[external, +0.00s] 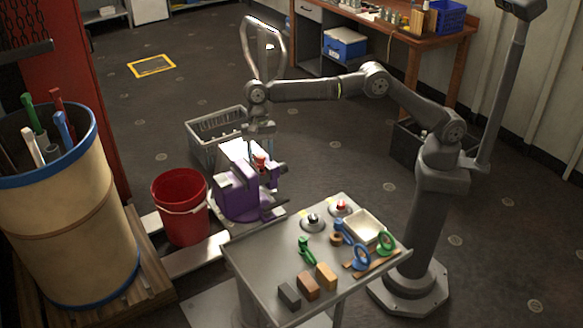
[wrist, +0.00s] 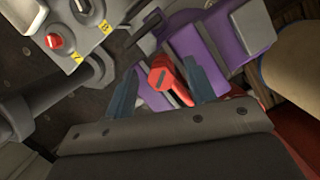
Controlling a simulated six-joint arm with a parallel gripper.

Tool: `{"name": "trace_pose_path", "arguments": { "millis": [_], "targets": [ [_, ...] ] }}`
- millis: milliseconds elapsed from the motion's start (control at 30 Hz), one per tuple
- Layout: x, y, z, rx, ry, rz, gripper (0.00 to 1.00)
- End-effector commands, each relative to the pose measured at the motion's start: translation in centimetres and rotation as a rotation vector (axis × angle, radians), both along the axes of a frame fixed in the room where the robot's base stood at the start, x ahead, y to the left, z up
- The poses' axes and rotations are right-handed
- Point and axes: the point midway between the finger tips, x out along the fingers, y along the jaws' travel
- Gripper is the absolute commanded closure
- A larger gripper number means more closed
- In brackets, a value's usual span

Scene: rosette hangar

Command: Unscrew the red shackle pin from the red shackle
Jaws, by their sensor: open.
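The red shackle (external: 260,162) sits upright at the top of the vise. In the wrist view a red piece with a broad, flat-sided head (wrist: 160,76) and a dark slot lies between my fingers; I cannot tell where pin and shackle meet. My gripper (wrist: 163,90) is open, a finger on either side of the red piece, with gaps visible. In the external view my gripper (external: 262,140) points down just above the shackle.
The table holds two round bases with knobs, one red (external: 340,207), a cream tray (external: 363,227), blue and green shackles (external: 362,257) and several blocks (external: 308,285). A red bucket (external: 181,206) and a tan barrel (external: 66,220) stand left. A grey crate (external: 215,135) is behind.

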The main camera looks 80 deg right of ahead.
Motion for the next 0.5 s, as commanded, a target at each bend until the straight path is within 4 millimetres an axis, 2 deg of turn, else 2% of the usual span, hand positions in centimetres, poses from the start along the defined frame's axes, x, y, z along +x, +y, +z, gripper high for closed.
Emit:
{"name": "trace_pose_path", "arguments": {
  "millis": [233,500],
  "targets": [
    [-0.06,0.01,0.02,0.0,0.0,-0.124,0.5],
    [-0.08,0.06,0.03,0.0,-0.001,-0.438,0.5]
  ]
}}
